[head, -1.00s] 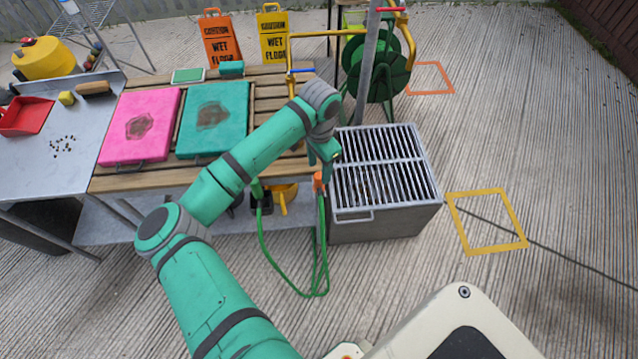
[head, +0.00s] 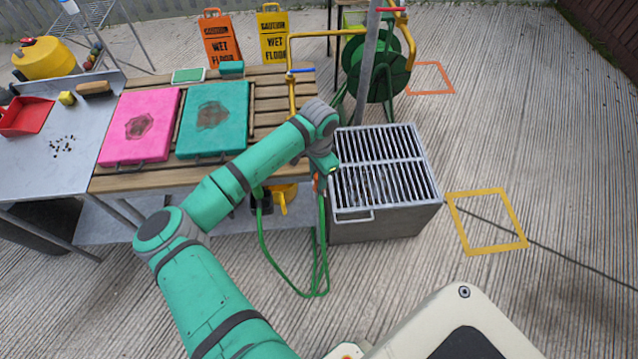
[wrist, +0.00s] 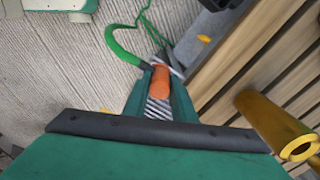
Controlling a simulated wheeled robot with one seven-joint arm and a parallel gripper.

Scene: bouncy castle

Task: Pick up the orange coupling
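The orange coupling (head: 318,184) is at the end of a green hose, by the left front corner of the metal grill box. In the head view my gripper (head: 326,175) points down at it and partly covers it. In the wrist view the coupling (wrist: 160,82) lies between the two fingers of my gripper (wrist: 160,92), with little gap on either side. Whether the fingers press on it cannot be told. The green hose (wrist: 122,47) bends away beyond the fingertips.
The grill box (head: 385,228) stands just right of my gripper. The slatted wooden table (head: 265,120) with pink (head: 140,105) and teal (head: 228,105) pads is to the left. A post (head: 366,65) and hose reel (head: 388,72) stand behind.

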